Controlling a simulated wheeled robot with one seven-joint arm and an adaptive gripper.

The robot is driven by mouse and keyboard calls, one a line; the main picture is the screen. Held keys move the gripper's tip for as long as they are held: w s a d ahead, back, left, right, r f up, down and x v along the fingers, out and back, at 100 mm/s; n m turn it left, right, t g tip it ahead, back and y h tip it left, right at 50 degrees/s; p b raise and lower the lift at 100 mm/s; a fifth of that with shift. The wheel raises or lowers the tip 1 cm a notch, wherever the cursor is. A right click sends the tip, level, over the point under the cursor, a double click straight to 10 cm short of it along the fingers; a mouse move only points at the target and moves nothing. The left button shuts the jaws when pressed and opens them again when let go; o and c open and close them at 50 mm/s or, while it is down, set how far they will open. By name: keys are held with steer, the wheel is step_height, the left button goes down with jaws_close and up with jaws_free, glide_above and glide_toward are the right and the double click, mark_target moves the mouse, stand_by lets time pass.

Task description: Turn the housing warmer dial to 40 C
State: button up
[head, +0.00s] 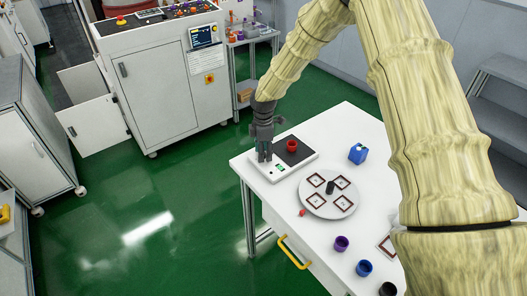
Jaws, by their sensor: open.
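The housing warmer (305,159) appears to be the flat white unit at the table's far left corner. It has a dark plate (303,144) with a red cup-shaped part (292,146) on it, and a small green display (280,166) at its front. The display's reading is too small to make out. My gripper (264,156) points down over the left end of the unit, left of the red part, with its fingers open. I cannot make out the dial; the fingers may hide it. Whether they touch the unit cannot be told.
A round grey disc (315,204) with several dark-framed squares lies on the white table (345,119). Purple (341,243), blue (364,268) and black (388,289) cups line the front edge, near a yellow handle (295,252).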

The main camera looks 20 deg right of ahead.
step_height(320, 180, up, 12)
stand_by(0.7)
